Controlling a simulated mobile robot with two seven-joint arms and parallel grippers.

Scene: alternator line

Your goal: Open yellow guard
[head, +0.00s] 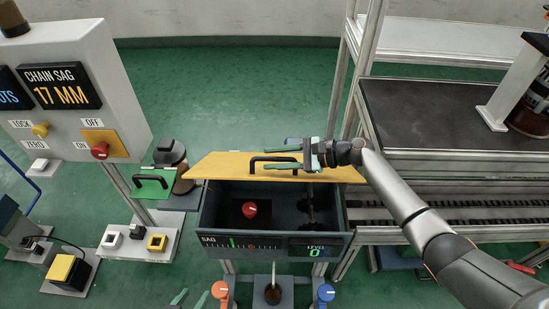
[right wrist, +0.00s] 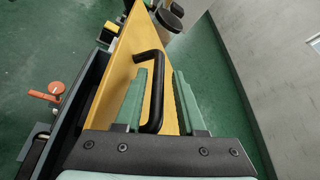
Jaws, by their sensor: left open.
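The yellow guard (head: 225,165) is a flat panel along the back edge of the dark box (head: 210,215). The box's inside shows in front of it, so the guard does not cover it from above. Its black handle (head: 256,163) also shows in the right wrist view (right wrist: 158,75). My right gripper (head: 279,157) is at the handle, with its green fingers apart. In the right wrist view the handle's bar lies between the fingers; contact is unclear. My left gripper (head: 191,298) shows only as two green fingertips at the bottom edge, apart and empty, away from the guard.
A red knob (head: 250,209) sits inside the box. A panel reading CHAIN SAG 17 MM (head: 115,60) stands at left. A green plate with a handle (head: 150,184) is beside the box. A metal rack (head: 420,100) stands at right. Orange (head: 220,290) and blue (head: 326,292) knobs are in front.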

